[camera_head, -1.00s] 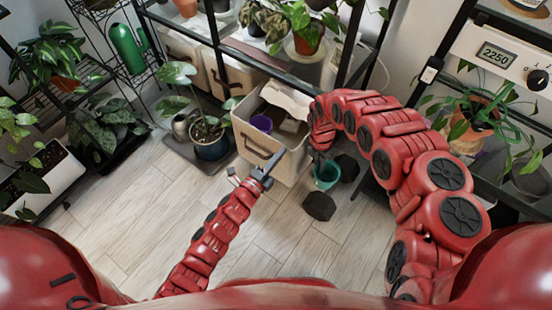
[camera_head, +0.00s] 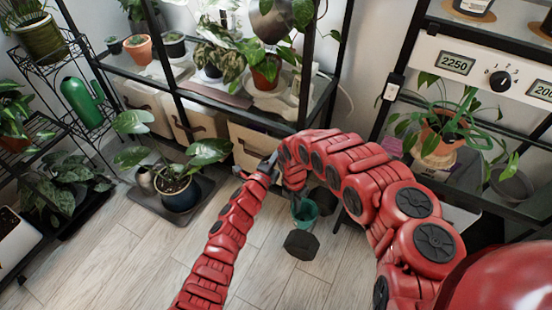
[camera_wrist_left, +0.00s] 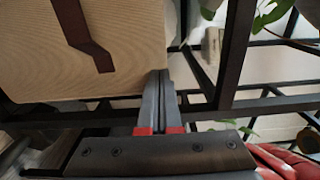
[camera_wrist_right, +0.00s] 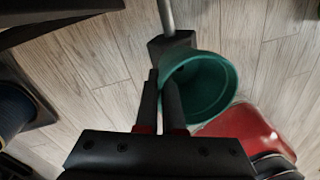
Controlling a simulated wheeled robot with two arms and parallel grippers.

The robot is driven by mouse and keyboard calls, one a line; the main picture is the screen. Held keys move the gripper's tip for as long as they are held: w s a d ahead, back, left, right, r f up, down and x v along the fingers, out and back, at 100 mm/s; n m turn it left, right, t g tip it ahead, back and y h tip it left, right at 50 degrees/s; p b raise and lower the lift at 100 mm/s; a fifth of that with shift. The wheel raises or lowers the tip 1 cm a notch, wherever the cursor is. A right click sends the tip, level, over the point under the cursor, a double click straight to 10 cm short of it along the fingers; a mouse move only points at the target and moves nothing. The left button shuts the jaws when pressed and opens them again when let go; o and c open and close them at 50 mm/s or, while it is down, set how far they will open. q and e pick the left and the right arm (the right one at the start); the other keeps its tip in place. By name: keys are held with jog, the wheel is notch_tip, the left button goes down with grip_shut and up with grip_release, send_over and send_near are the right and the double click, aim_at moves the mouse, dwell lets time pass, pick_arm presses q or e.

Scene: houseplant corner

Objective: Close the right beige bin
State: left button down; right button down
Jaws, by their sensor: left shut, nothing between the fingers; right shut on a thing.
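The right beige bin (camera_head: 247,143) sits under the lowest shelf board, with its front roughly in line with the rack and its inside out of sight. In the left wrist view its beige front (camera_wrist_left: 125,60) with a brown strap handle (camera_wrist_left: 88,38) fills the upper left. My left gripper (camera_head: 270,163) is shut and empty at the bin's front; its fingers (camera_wrist_left: 158,90) are by the front's lower right edge, and I cannot tell if they touch. My right gripper (camera_wrist_right: 163,90) is shut on the rim of a teal pot (camera_wrist_right: 208,90), also seen in the head view (camera_head: 305,211).
Two other beige bins (camera_head: 146,106) (camera_head: 197,124) stand left under the rack. A potted plant (camera_head: 180,193) on a dark tray stands on the floor in front of them. Dark hexagonal blocks (camera_head: 301,244) lie near the teal pot. Pale wooden floor is free at the front.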

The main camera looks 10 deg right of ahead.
pick_arm(q)
jog(key=shift+w+r, duration=0.15)
jog(key=shift+r, duration=0.2)
pick_arm(e)
jog(key=shift+a+r, duration=0.1)
